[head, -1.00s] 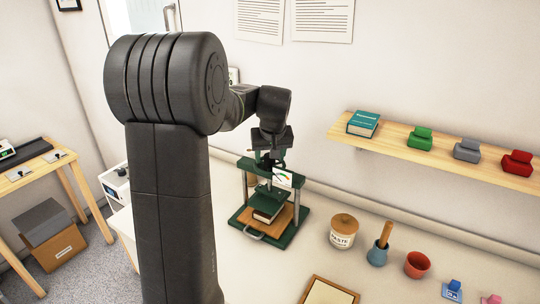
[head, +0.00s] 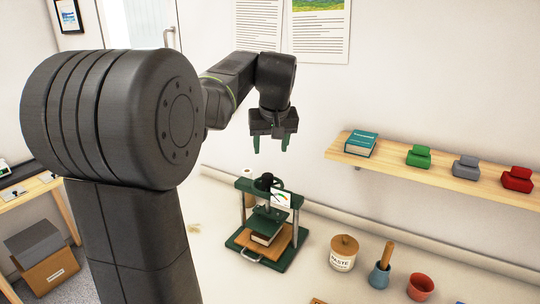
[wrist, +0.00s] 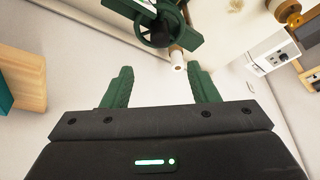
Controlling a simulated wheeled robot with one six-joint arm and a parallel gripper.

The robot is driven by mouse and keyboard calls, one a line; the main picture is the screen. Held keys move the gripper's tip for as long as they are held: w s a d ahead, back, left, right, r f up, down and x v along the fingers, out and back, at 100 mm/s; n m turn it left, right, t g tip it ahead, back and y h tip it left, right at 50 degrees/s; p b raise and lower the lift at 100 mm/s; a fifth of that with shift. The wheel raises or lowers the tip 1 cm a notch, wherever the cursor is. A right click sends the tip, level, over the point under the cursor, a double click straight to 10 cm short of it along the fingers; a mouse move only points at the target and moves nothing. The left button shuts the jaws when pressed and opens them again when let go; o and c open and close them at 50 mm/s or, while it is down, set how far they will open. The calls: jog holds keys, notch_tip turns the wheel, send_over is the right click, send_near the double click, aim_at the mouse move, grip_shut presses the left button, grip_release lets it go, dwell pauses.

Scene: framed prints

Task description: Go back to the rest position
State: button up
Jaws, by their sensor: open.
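My gripper (head: 272,145) hangs in the air in the head view, its two green fingers pointing down. It is open, with nothing between the fingers. In the wrist view my gripper (wrist: 158,88) also shows its fingers spread apart and empty. Below it stands the green press (head: 268,225), apart from the fingers. A book (head: 264,238) lies in the press on a wooden board under the green plate. The press's dark handwheel also shows in the wrist view (wrist: 157,28), beyond the fingers.
A wooden shelf (head: 440,175) on the right wall holds a teal book (head: 361,143) and green, grey and red blocks. A paste jar (head: 343,252), a blue pot (head: 380,275) and a red pot (head: 420,286) stand right of the press. The air around my gripper is clear.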

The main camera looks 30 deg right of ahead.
aim_at(268, 175)
jog(key=shift+s+r, duration=0.1)
jog(key=shift+r, duration=0.05)
jog(key=p+x, duration=0.1)
jog(key=x, duration=1.3)
jog(key=shift+r, duration=0.15)
